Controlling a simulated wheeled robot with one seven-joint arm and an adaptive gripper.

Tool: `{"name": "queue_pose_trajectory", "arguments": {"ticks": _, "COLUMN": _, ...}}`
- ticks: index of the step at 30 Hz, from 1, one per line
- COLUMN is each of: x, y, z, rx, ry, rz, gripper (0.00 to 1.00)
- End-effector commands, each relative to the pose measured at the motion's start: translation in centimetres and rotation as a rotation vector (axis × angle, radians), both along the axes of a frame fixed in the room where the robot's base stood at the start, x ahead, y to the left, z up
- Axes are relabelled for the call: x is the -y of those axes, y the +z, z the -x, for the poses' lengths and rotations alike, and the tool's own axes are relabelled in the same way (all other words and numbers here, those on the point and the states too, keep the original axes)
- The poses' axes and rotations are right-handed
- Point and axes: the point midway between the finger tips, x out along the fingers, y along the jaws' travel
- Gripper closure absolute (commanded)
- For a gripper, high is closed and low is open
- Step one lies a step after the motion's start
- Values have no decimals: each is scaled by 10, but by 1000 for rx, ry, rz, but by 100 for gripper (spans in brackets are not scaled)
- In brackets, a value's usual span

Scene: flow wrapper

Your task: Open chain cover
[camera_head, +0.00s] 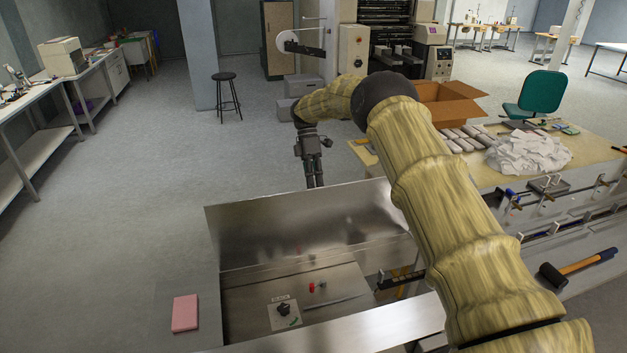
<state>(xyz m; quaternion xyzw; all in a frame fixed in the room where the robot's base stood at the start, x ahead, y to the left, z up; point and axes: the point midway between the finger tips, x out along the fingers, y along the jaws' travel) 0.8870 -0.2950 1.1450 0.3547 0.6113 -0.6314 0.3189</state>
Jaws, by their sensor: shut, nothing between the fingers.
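My gripper (316,182) hangs from my arm, pointing down, with its fingers together and empty. Its fingertips appear at the upper edge of a shiny stainless panel (260,233) on the machine in front of me; whether they touch it I cannot tell. The panel looks like the chain cover, but no label confirms this. My arm hides the panel's right end and part of the machine.
A pink block (185,313) lies on the grey surface at left. A mallet (577,266) lies at right. Beyond my arm, a bench (490,180) holds an open cardboard box (452,98), wrapped packs and a white pile (528,153). The floor at left is open around a stool (226,92).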

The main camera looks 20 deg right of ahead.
Motion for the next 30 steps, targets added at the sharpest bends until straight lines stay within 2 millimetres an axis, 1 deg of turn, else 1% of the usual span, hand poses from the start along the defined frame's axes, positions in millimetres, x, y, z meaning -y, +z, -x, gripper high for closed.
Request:
{"name": "queue_pose_trajectory", "arguments": {"ticks": 1, "x": -4, "y": -25, "z": 8, "rx": -27, "ry": 3, "rz": -4, "gripper": 100}}
{"name": "queue_pose_trajectory", "arguments": {"ticks": 11, "x": -1, "y": -25, "z": 9, "rx": -27, "ry": -1, "rz": -2, "gripper": 100}}
{"name": "queue_pose_trajectory", "arguments": {"ticks": 14, "x": -1, "y": -25, "z": 9, "rx": -27, "ry": 0, "rz": -2, "gripper": 84}}
{"name": "queue_pose_trajectory", "arguments": {"ticks": 16, "x": -1, "y": -25, "z": 9, "rx": -27, "ry": 0, "rz": -2, "gripper": 71}}
{"name": "queue_pose_trajectory", "arguments": {"ticks": 18, "x": -1, "y": -24, "z": 9, "rx": -26, "ry": 0, "rz": -2, "gripper": 70}}
{"name": "queue_pose_trajectory", "arguments": {"ticks": 21, "x": -2, "y": -24, "z": 8, "rx": -26, "ry": 0, "rz": -2, "gripper": 63}}
{"name": "queue_pose_trajectory", "arguments": {"ticks": 24, "x": -1, "y": -23, "z": 8, "rx": -26, "ry": 1, "rz": -1, "gripper": 59}}
{"name": "queue_pose_trajectory", "arguments": {"ticks": 30, "x": -1, "y": -22, "z": 8, "rx": -26, "ry": 1, "rz": -1, "gripper": 60}}
